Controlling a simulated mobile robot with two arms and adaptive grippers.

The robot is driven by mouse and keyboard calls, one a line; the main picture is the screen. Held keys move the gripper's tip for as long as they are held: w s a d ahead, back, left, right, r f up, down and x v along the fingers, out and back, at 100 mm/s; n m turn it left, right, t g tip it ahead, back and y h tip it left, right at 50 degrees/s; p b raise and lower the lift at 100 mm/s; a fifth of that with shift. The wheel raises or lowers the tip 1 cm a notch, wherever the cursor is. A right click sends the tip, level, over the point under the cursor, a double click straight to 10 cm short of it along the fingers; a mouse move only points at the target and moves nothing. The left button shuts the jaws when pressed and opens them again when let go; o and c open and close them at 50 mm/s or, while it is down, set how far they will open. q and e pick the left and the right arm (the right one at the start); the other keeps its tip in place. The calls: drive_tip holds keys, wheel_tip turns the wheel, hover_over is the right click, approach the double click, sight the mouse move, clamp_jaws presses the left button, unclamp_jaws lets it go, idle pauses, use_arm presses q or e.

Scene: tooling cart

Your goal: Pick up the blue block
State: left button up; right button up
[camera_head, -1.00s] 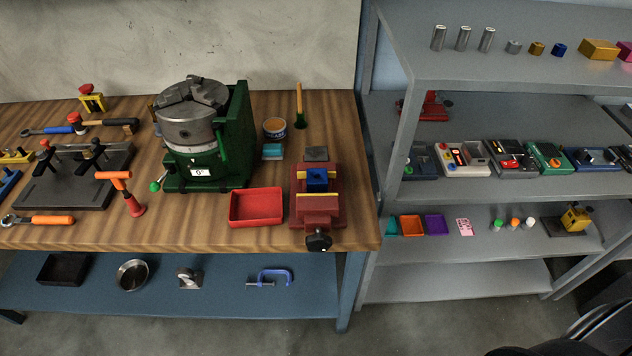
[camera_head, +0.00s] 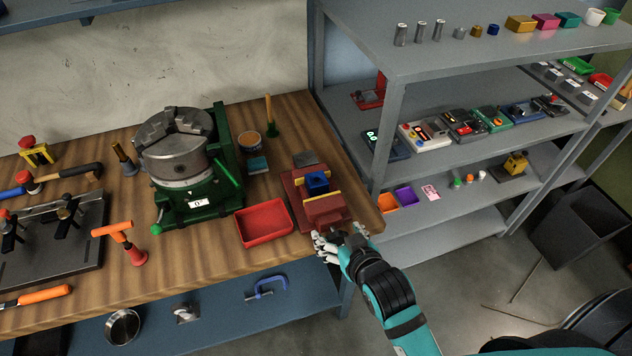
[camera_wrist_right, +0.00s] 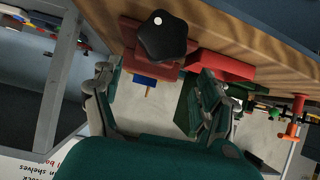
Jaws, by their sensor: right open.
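The blue block (camera_head: 316,182) sits in the red vise (camera_head: 325,212) near the right end of the wooden bench, between the yellow-edged jaws. In the right wrist view the blue block (camera_wrist_right: 144,80) shows partly, beyond the vise and its black knob (camera_wrist_right: 162,38). My right gripper (camera_head: 338,240) is at the front edge of the bench, just in front of the vise and apart from the block. In the right wrist view its two fingers (camera_wrist_right: 150,100) are spread wide with nothing between them. My left gripper is not in view.
A red tray (camera_head: 265,222) lies just left of the vise. A green rotary chuck fixture (camera_head: 187,165) stands farther left. A teal block (camera_head: 258,164) and a round tin (camera_head: 249,142) are behind the tray. Grey shelves (camera_head: 400,90) stand close on the right.

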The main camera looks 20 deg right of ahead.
drive_tip(key=t, duration=0.2)
approach(316, 177)
drive_tip(key=p+x, duration=0.3)
drive_tip(key=shift+w+r, duration=0.2)
drive_tip(key=shift+r, duration=0.1)
drive_tip(key=p+x, duration=0.1)
drive_tip(key=x, duration=0.1)
drive_tip(key=p+x, duration=0.1)
drive_tip(key=x, duration=0.2)
drive_tip(key=shift+w+f, duration=0.2)
drive_tip(key=shift+f, duration=0.25)
drive_tip(key=shift+w+a+f, duration=0.1)
drive_tip(key=shift+w+f, duration=0.05)
drive_tip(key=shift+w, duration=0.1)
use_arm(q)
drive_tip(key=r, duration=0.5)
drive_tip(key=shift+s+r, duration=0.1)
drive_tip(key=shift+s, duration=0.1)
use_arm(e)
drive_tip(key=shift+s, duration=0.1)
drive_tip(key=shift+c, duration=0.4)
drive_tip(key=shift+c, duration=1.1)
drive_tip(key=c, duration=1.2)
